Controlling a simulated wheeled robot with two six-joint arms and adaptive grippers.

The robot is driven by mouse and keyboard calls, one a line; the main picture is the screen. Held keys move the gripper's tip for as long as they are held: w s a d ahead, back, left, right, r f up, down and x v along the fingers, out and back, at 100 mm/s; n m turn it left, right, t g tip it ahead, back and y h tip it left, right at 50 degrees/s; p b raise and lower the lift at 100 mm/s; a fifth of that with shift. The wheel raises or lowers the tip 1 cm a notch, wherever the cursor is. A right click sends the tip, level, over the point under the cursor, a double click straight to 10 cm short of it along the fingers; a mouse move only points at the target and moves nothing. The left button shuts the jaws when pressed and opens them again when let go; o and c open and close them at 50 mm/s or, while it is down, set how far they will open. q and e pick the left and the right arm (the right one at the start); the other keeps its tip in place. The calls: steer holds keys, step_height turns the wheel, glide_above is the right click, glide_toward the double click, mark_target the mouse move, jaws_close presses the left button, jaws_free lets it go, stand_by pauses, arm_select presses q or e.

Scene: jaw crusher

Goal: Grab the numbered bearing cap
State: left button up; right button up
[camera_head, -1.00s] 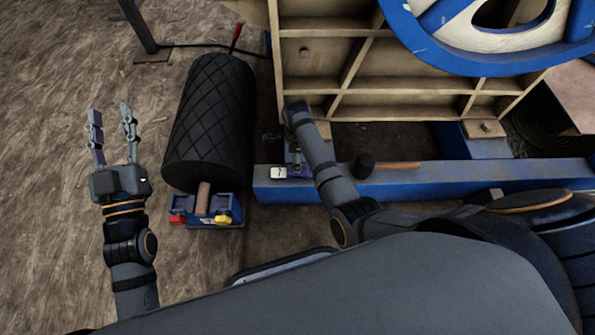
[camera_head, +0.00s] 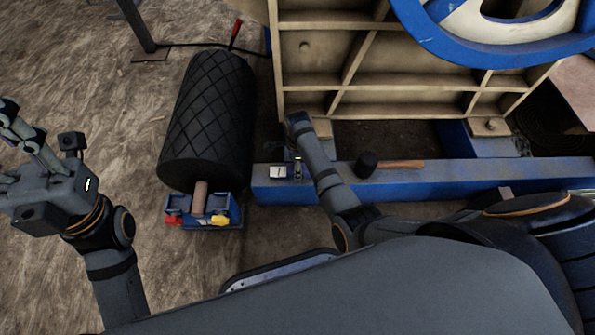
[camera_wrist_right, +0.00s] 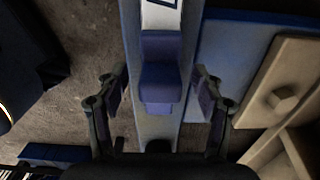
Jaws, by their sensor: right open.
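A blue-purple bearing cap (camera_wrist_right: 161,78) sits on the blue beam in the right wrist view, beside a white card with a dark mark. The card (camera_head: 278,172) reads like a 7 in the head view and also shows in the wrist view (camera_wrist_right: 161,15). My right gripper (camera_wrist_right: 161,90) is open, its two fingers on either side of the cap with gaps showing. In the head view my right wrist hides most of the cap and fingers. My left gripper (camera_head: 18,145) is at the left edge, partly cut off, fingers apart and empty.
The blue beam (camera_head: 450,180) runs rightward and carries a hammer (camera_head: 367,161) with a wooden handle. A black ribbed roller (camera_head: 208,120) on a blue mount (camera_head: 225,208) stands left. A cream ribbed frame (camera_head: 410,55) and blue wheel (camera_head: 450,45) rise behind.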

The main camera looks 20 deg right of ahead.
steer(key=shift+f, duration=0.1)
steer(key=shift+c, duration=0.3)
jaws_close()
